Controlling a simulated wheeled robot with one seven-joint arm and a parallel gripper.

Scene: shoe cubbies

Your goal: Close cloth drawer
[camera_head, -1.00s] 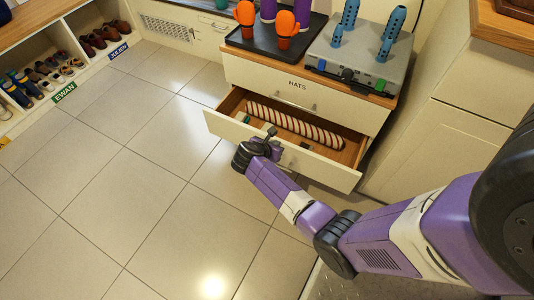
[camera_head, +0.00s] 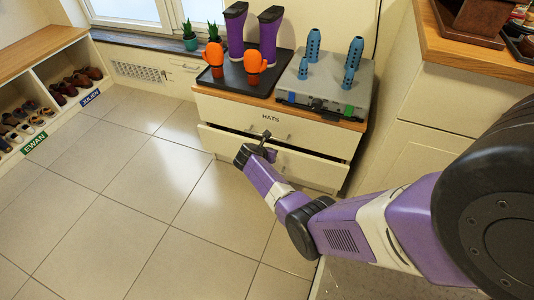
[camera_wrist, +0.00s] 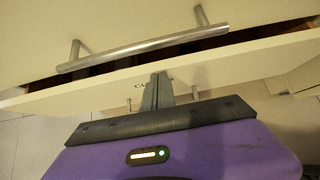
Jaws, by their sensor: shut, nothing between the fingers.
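The lower cream drawer (camera_head: 312,170) of the cabinet is out only slightly, with a narrow dark gap above its front. Its front also crosses the wrist view (camera_wrist: 230,64), below the upper drawer's bar handle (camera_wrist: 145,47). My gripper (camera_head: 266,137) is at the left-middle of this drawer front. In the wrist view my gripper's fingers (camera_wrist: 157,90) are together and empty, at or very near the front's top edge; contact is hard to tell. The drawer's contents are hidden now. The upper drawer, labelled HATS (camera_head: 270,117), is shut.
On the cabinet stand a black tray (camera_head: 236,84) with orange gloves and purple boots, and a grey box (camera_head: 325,92) with blue posts. A wooden-topped cabinet (camera_head: 450,95) is at right. Shoe cubbies (camera_head: 50,100) line the left. The tiled floor (camera_head: 130,220) is clear.

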